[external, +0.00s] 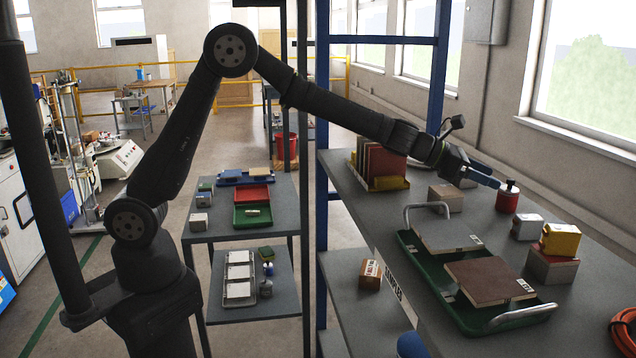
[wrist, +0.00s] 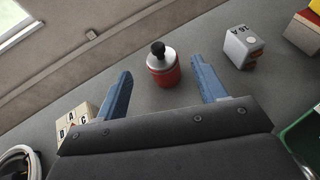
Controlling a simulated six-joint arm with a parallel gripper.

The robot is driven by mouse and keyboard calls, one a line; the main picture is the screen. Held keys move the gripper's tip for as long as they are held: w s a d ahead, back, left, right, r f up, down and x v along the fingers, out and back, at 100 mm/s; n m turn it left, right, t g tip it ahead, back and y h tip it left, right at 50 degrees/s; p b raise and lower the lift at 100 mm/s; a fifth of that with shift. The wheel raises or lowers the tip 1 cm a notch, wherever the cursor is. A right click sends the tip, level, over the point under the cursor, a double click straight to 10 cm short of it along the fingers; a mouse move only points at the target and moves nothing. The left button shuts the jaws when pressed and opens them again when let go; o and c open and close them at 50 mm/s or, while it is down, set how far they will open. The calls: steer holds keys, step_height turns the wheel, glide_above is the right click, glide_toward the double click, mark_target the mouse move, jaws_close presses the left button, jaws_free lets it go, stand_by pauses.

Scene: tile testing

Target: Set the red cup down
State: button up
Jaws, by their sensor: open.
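The red cup, a red container with a grey top and black knob (external: 508,197), stands upright on the grey shelf top at the right in the external view. It also shows in the wrist view (wrist: 163,66), between and just beyond the fingertips. My gripper (external: 497,183) is beside the cup at about the height of its top. In the wrist view my gripper (wrist: 160,78) has its two blue fingers wide apart, with nothing held between them. I cannot tell whether a finger touches the cup.
A green tray (external: 418,262) holding tiles lies in front. A beige block (external: 446,197) is left of the cup. The wall runs behind.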

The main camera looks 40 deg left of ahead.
mark_target(502, 188)
steer(key=v, duration=0.7)
steer(key=shift+f, duration=0.1)
steer(key=x, duration=1.1)
steer(key=shift+w+d+f, duration=0.1)
steer(key=shift+d, duration=0.25)
steer(key=shift+d+f, duration=0.1)
steer(key=shift+f, duration=0.1)
steer(key=shift+r, duration=0.2)
